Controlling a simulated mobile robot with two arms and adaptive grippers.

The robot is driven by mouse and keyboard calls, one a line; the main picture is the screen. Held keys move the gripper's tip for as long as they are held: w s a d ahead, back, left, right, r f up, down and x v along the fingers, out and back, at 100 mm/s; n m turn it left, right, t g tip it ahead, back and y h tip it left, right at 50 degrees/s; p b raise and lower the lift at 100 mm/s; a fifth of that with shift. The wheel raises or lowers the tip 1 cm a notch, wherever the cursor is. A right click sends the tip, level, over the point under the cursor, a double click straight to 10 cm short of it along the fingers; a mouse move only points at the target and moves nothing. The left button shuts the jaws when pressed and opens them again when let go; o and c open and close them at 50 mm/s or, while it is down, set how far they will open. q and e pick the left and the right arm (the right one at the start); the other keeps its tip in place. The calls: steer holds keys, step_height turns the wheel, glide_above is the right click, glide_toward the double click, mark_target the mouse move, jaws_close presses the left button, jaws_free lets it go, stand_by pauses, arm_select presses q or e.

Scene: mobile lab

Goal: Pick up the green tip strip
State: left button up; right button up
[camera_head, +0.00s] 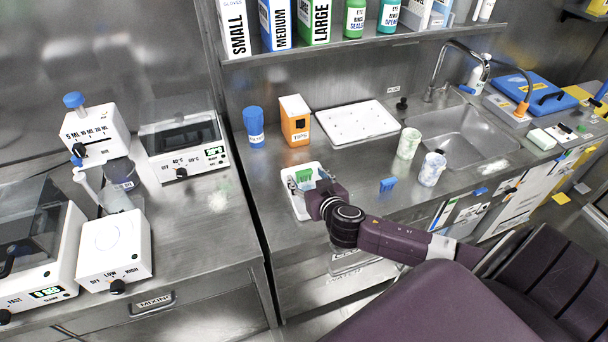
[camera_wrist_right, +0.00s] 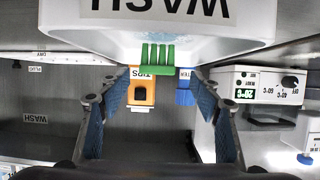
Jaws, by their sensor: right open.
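The green tip strip (camera_head: 303,175) is at the far side of a small white bin (camera_head: 297,211) on the steel counter. In the right wrist view the green strip (camera_wrist_right: 157,56) shows past the edge of the white bin marked WASH (camera_wrist_right: 160,28), and the picture is upside down. My right gripper (camera_head: 314,187) is over the bin, close to the strip. In the wrist view its two blue-padded fingers (camera_wrist_right: 160,82) are apart with nothing held between them. The strip appears centred between them, beyond the tips. My left gripper is not in view.
An orange TIPS box (camera_head: 296,125) and a blue cup (camera_head: 254,128) stand behind the bin.

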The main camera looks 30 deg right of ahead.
mark_target(305, 173)
steer(key=x, duration=0.3)
steer(key=shift+w+d+f+p, duration=0.25)
steer(key=shift+d+p, duration=0.05)
steer(key=shift+w+f, duration=0.2)
steer(key=shift+w, duration=0.15)
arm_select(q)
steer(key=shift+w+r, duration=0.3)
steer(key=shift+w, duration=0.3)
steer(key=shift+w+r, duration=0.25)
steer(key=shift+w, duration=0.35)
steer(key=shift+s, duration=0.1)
arm_select(e)
steer(key=shift+c, duration=0.4)
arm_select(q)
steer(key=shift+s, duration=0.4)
arm_select(e)
steer(key=c, duration=0.9)
steer(key=shift+c, duration=0.2)
